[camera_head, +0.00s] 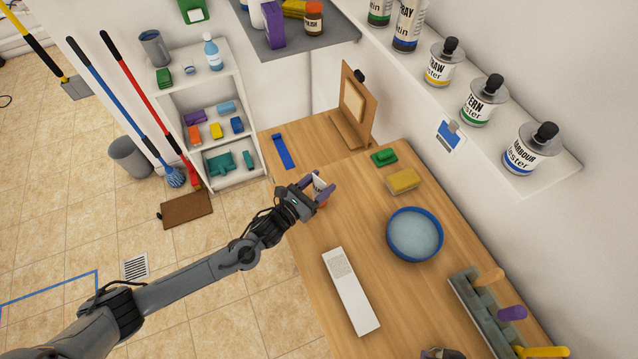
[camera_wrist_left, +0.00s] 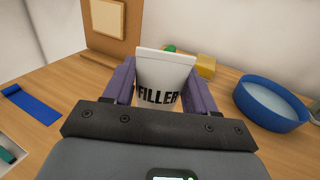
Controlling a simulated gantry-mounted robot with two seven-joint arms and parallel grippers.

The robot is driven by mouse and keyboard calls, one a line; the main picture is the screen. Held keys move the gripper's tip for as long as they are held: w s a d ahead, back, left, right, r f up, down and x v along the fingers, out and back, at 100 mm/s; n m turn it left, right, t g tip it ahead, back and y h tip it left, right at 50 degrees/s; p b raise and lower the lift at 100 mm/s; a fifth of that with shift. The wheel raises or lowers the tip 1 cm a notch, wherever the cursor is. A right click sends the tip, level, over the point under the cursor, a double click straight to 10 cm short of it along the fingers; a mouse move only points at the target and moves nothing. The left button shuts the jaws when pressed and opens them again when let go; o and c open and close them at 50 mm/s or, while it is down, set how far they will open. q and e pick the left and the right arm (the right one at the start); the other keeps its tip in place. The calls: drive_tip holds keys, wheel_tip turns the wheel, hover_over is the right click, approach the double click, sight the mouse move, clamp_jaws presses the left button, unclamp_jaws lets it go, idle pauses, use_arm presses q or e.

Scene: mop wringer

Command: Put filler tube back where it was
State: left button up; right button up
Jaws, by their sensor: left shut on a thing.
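The filler tube (camera_wrist_left: 164,78) is white with black FILLER lettering and a wide flat end turned up. In the left wrist view it sits between the two purple fingers of my left gripper (camera_wrist_left: 163,85), which is shut on it. In the head view my left gripper (camera_head: 318,190) is over the left part of the wooden bench and mostly hides the tube. The tube's lower end is hidden, so I cannot tell if it touches the bench. A dark shape (camera_head: 442,353) at the bottom edge may be part of my right gripper; its fingers are not clear.
On the bench (camera_head: 310,245) are a blue strip (camera_head: 283,151), a wooden stand (camera_head: 355,105), a green block (camera_head: 384,157), a yellow sponge (camera_head: 402,181), a blue basin (camera_head: 414,234), a white printed board (camera_head: 350,290) and a tool rack (camera_head: 475,310). Tins (camera_head: 484,100) line the wall shelf.

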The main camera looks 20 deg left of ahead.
use_arm(q)
drive_tip(key=o, duration=1)
drive_tip(key=shift+f, duration=0.1)
use_arm(e)
drive_tip(key=shift+d+f, duration=0.1)
use_arm(q)
drive_tip(key=shift+o, duration=0.2)
